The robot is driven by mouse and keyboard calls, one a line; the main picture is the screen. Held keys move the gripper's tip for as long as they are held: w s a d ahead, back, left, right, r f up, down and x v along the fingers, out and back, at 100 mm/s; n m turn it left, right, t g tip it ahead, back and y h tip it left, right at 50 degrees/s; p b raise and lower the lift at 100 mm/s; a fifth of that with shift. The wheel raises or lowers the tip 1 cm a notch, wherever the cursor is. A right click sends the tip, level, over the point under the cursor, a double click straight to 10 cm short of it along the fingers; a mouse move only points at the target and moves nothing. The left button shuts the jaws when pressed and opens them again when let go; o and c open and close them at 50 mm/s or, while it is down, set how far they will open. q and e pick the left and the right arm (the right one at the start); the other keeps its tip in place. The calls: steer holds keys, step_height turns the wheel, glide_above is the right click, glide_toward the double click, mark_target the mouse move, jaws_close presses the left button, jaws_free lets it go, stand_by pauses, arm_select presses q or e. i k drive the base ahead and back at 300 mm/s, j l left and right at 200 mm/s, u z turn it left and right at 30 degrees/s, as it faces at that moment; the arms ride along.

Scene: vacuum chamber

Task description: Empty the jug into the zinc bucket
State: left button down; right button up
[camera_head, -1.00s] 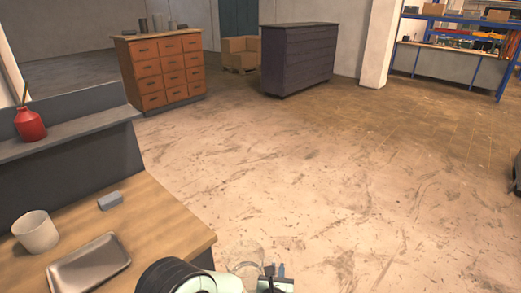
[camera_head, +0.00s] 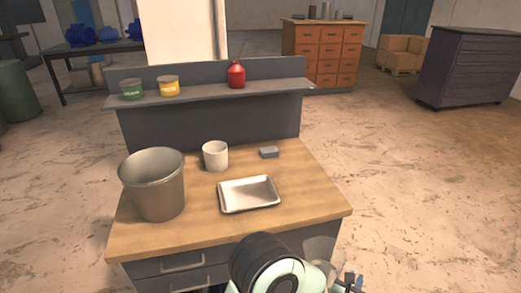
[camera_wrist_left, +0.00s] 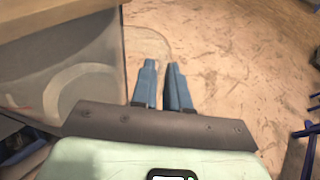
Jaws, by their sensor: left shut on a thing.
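The zinc bucket (camera_head: 153,190), a grey metal pail with an open top, stands upright on the left of the wooden workbench (camera_head: 200,236). My left gripper (camera_head: 354,282) is at the bottom of the head view, in front of the bench's right corner and well to the right of the bucket. It is shut on the clear jug (camera_head: 322,250), whose see-through body shows beside it, partly behind my arm. In the left wrist view the jug (camera_wrist_left: 95,72) is left of my fingers (camera_wrist_left: 163,85). I cannot tell what it contains. My right gripper is not in view.
A metal tray (camera_head: 249,207), a white cup (camera_head: 215,155) and a grey block (camera_head: 269,152) stand on the bench. The back shelf (camera_head: 205,96) holds a green tin, a yellow tin and a red bottle. The floor right of the bench is clear.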

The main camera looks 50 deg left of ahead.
mark_target(152, 177)
steer(key=u, duration=0.9)
